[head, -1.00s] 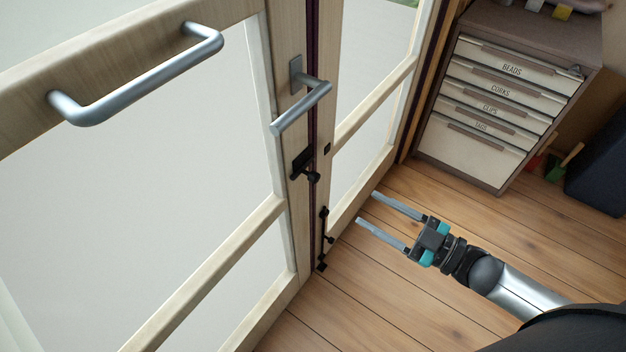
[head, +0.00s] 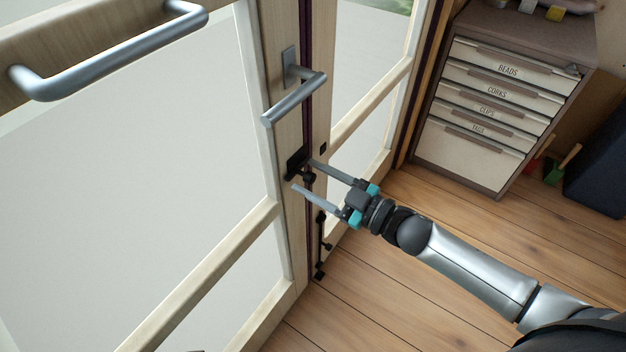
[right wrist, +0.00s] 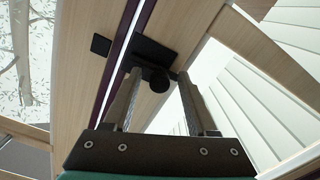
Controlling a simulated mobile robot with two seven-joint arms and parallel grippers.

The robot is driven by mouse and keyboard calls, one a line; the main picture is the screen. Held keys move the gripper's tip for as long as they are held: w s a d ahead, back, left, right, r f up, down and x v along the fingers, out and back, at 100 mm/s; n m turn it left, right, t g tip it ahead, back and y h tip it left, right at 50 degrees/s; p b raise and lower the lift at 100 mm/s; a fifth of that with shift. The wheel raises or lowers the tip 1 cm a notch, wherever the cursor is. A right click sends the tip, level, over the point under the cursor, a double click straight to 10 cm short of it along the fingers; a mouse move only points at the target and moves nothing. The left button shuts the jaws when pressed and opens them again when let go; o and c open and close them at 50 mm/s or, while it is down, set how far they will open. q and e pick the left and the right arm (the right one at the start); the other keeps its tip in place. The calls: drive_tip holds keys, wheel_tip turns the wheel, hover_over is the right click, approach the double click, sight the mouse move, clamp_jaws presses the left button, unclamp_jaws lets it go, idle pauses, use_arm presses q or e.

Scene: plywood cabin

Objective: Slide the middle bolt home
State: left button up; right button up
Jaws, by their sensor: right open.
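The middle bolt (head: 297,163) is a black plate with a round knob (head: 308,177), mounted on the left door's stile below the lever handle. A small black keeper (head: 323,148) sits across the door gap, apart from the bolt. My right gripper (head: 304,176) is open, its two fingers pointing at the door with the knob between them. In the right wrist view the bolt plate (right wrist: 155,52) and knob (right wrist: 159,80) show between the fingertips, and the keeper (right wrist: 101,45) lies left of the dark strip. Contact with the knob cannot be told. My left gripper is out of view.
A lever handle (head: 294,99) sticks out just above the bolt, and a long pull bar (head: 110,62) crosses the left door. A lower black bolt (head: 322,245) is near the floor. A drawer cabinet (head: 485,110) stands right.

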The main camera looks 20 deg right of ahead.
drive_tip(key=shift+w+a, duration=0.1)
clamp_jaws()
idle(0.5)
idle(0.9)
